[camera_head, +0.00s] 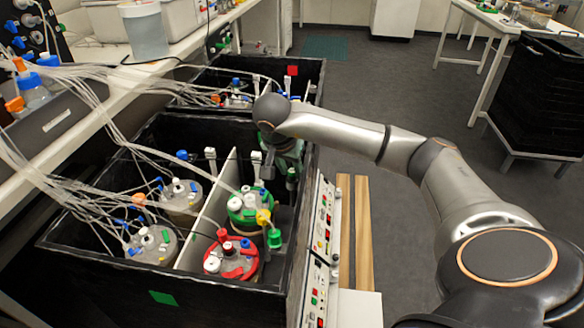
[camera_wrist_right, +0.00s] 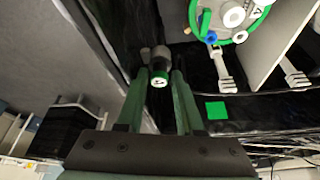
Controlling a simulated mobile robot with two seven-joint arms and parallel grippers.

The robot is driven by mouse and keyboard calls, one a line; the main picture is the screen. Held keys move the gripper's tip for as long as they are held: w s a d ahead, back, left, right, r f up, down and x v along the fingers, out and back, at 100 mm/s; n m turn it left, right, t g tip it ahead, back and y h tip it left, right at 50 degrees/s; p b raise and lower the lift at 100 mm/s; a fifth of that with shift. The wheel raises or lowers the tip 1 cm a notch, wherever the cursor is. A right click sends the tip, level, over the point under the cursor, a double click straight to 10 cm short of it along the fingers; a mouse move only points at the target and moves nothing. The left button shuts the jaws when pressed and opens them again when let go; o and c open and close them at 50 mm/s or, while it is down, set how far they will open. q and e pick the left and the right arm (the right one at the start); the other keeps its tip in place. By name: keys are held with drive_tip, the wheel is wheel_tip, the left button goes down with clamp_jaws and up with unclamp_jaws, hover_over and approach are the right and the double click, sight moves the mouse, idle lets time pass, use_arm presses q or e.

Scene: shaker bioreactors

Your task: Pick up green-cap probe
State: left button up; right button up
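The green-cap probe (camera_wrist_right: 160,72) shows in the right wrist view as a dark cylinder with a green-ringed white end, at the inner side of the black box wall. My right gripper (camera_wrist_right: 159,88) has its two green fingers apart, one on each side of the probe. Narrow gaps seem to show beside it; I cannot tell whether the tips touch it. In the head view my right gripper (camera_head: 287,150) points down at the right wall of the middle box, and a small dark green piece (camera_head: 291,174) shows just below it. My left gripper is out of view.
The black box (camera_head: 115,270) holds a green-lidded vessel (camera_head: 247,212), a red-lidded vessel (camera_head: 231,262) and two others behind a white divider (camera_head: 207,215). Tubes hang from the left shelf. A control panel (camera_head: 322,245) lines the box's right side.

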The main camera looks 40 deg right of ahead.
clamp_jaws()
idle(0.5)
wheel_tip(320, 180, up, 10)
drive_tip(key=p, duration=0.1)
idle(0.4)
